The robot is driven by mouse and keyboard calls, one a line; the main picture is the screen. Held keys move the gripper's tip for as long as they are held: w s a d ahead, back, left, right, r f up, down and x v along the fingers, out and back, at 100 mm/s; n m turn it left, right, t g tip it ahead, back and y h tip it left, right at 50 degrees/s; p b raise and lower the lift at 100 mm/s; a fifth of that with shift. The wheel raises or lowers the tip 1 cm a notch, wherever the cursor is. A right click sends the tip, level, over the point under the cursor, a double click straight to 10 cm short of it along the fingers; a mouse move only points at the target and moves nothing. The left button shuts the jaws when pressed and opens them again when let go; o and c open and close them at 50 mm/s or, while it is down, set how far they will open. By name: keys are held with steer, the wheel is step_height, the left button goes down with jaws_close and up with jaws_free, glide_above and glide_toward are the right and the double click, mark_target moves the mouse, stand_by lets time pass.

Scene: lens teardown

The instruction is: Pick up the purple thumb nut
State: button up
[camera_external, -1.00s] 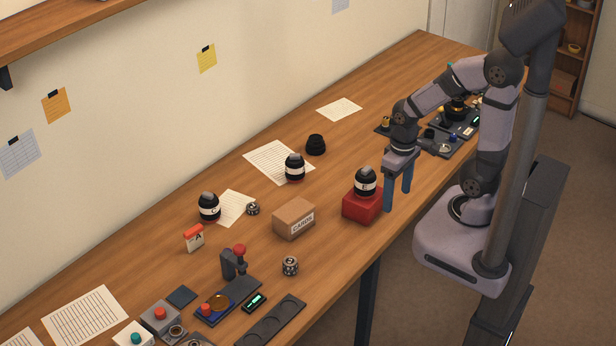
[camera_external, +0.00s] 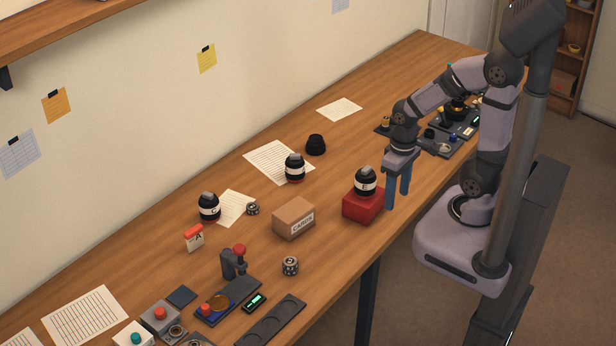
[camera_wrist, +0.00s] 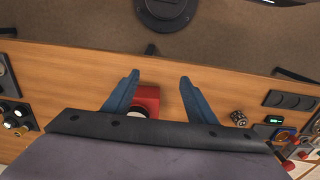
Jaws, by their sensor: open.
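I cannot make out a purple thumb nut in either view. My gripper (camera_external: 398,201) is open and empty, fingers pointing down, just right of a red block (camera_external: 358,207) near the table's front edge. A black lens with a white band (camera_external: 365,182) stands on the block. In the wrist view my gripper (camera_wrist: 159,77) has its two blue fingers spread apart. The red block (camera_wrist: 150,92) shows between them, and my gripper body hides part of it.
A cardboard box (camera_external: 294,219) stands left of the red block. Other black lenses (camera_external: 295,167) (camera_external: 209,207) stand farther back. A dark ring (camera_external: 290,266) and a dark tray (camera_external: 270,322) lie at the front left. Dark equipment trays (camera_external: 440,143) lie behind my arm.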

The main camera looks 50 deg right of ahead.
steer(key=shift+c, duration=0.4)
step_height(320, 180, up, 4)
steer(key=m+y+b, duration=1.2)
steer(key=m+b, duration=0.2)
steer(key=m, duration=0.4)
glide_above(231, 246)
steer(key=s+d, duration=0.2)
steer(key=d, duration=0.2)
steer(key=f, duration=1.4)
steer(key=shift+d, duration=0.2)
steer(key=shift+p+x, duration=0.7)
steer(key=shift+x, duration=2.95)
jaws_close()
